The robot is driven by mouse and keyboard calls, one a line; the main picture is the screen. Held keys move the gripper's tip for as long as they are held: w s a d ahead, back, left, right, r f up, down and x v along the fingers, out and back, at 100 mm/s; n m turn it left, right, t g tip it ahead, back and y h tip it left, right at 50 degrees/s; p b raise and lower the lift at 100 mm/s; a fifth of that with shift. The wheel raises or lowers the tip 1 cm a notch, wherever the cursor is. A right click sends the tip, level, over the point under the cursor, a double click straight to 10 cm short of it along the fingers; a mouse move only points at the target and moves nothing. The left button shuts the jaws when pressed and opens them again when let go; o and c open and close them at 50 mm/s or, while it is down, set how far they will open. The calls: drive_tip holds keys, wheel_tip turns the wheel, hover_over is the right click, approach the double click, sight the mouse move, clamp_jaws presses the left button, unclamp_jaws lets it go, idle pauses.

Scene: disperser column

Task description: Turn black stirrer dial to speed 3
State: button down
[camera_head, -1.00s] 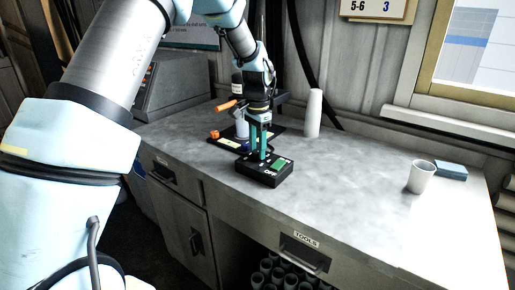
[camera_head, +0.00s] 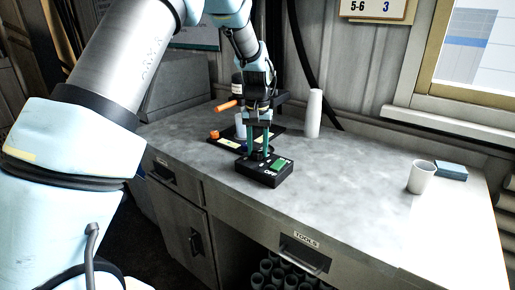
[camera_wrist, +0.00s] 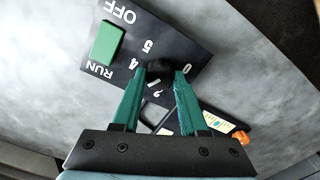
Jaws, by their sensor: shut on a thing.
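The black control box (camera_head: 262,178) sits on the worktop below my gripper (camera_head: 257,152). In the wrist view the box face (camera_wrist: 175,40) carries a green rocker switch (camera_wrist: 107,42) between the words OFF and RUN. The round black stirrer dial (camera_wrist: 157,70) is between the two teal fingertips of my gripper (camera_wrist: 160,76), which are closed on its sides. White numbers 5, 4 and 0 show around the dial, and a mark like a 2 shows between the fingers. The 3 is not readable, and the dial's pointer cannot be made out.
Behind the box is a dark tray with an orange-handled device (camera_head: 228,105) and an orange knob (camera_head: 214,134). A white cylinder (camera_head: 314,113) stands behind to the right. A white cup (camera_head: 421,177) and blue box (camera_head: 451,170) are far right. The worktop between is clear.

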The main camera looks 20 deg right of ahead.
sight(258, 151)
drive_tip(key=shift+n, duration=0.4)
drive_tip(key=shift+c, duration=2.2)
unclamp_jaws()
drive_tip(key=shift+r, duration=0.1)
wheel_tip(258, 151, up, 11)
drive_tip(key=b, duration=0.2)
